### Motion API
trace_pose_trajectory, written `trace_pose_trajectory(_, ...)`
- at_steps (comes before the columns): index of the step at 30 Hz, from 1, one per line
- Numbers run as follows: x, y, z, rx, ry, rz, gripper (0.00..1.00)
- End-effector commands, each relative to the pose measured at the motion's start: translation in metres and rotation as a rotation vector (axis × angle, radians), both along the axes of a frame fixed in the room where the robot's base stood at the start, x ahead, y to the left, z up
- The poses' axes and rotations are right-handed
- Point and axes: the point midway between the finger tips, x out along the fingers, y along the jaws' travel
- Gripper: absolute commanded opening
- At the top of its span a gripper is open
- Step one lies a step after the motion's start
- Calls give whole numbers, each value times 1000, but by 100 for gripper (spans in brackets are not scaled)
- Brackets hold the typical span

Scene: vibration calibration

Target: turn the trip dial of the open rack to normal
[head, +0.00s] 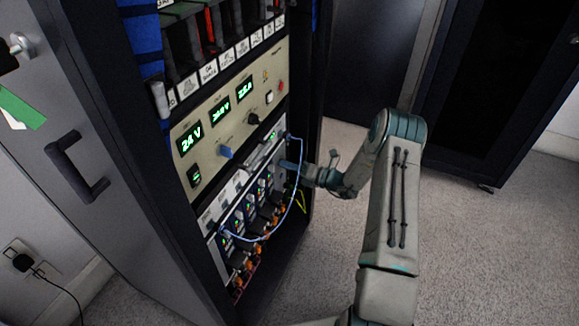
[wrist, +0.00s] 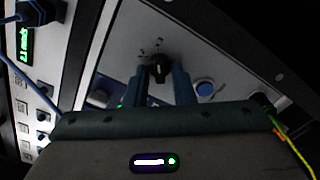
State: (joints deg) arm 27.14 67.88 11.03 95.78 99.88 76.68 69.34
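The trip dial, a small black knob (wrist: 159,68), is on a pale panel in the wrist view, with small marks around its upper left that are too small to read. My gripper (wrist: 161,78) points at the panel, its two blue-grey fingers apart on either side of the knob. A narrow gap seems to show beside the knob; contact is unclear. In the head view my gripper (head: 287,164) is at the right end of the lower module row of the open rack (head: 313,110), and hides the dial there.
A blue round button (wrist: 204,88) is right of the dial. A light blue cable (head: 302,185) loops close to my gripper. Above are a beige supply panel (head: 225,135) with green displays and a blue knob (head: 226,152).

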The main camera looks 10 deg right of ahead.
Motion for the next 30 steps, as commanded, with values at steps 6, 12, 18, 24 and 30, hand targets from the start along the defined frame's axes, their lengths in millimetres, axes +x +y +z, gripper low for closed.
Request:
trace_pose_trajectory(6,0,0,0,-4,-5,0,0)
trace_pose_trajectory(12,0,0,-1,-36,-51,1,0)
trace_pose_trajectory(18,0,-1,-2,-112,-155,-1,0)
trace_pose_trajectory(24,0,-1,-3,-218,-301,1,0)
trace_pose_trajectory(30,1,-1,-3,-331,-455,0,0)
